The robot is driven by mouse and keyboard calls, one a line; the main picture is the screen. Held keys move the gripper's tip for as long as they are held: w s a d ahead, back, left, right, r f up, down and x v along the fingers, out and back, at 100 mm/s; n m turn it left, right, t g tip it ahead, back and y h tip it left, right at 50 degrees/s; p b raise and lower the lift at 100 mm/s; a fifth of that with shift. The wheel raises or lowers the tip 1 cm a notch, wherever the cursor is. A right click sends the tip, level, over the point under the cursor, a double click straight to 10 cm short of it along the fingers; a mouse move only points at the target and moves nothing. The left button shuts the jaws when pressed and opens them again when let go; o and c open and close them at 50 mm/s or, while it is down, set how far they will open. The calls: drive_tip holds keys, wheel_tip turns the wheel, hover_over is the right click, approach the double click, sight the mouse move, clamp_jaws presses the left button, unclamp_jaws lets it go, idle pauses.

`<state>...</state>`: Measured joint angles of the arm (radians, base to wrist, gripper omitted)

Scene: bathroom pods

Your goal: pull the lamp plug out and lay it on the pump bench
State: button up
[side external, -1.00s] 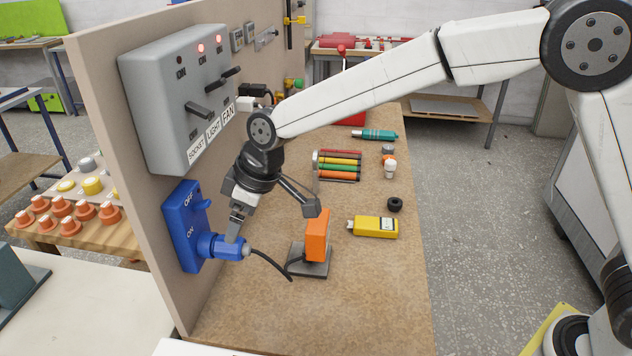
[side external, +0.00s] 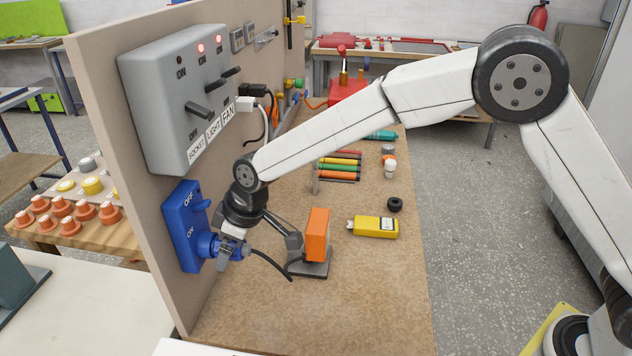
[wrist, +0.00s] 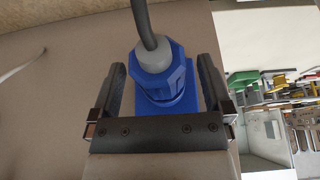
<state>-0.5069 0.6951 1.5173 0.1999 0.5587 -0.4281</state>
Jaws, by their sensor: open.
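The blue plug (wrist: 158,80) with a grey cable end sits in the blue wall socket (side external: 185,228), which is marked OFF and ON. A dark cable (side external: 272,262) runs from the plug down to the bench. My gripper (side external: 232,252) is at the plug, open. In the wrist view its two fingers (wrist: 162,66) stand on either side of the plug, with a small gap showing on each side. The plug's front end is hidden in the socket. A wooden-topped bench (side external: 370,290) lies below; I cannot tell whether it is the pump bench.
An orange block (side external: 317,235) on a grey base stands close right of my gripper. A yellow device (side external: 375,227) and a black ring (side external: 395,204) lie further right. A grey switch box (side external: 170,95) is on the panel above. The bench front is clear.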

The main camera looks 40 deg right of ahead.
sight(250, 245)
clamp_jaws()
idle(0.5)
drive_tip(key=shift+s+d, duration=0.65)
drive_tip(key=shift+d, duration=0.05)
idle(1.6)
drive_tip(key=shift+s+d, duration=0.35)
drive_tip(key=shift+s+d, duration=0.25)
drive_tip(key=shift+s+d, duration=0.2)
drive_tip(key=shift+s, duration=0.05)
drive_tip(key=shift+s+d, duration=0.1)
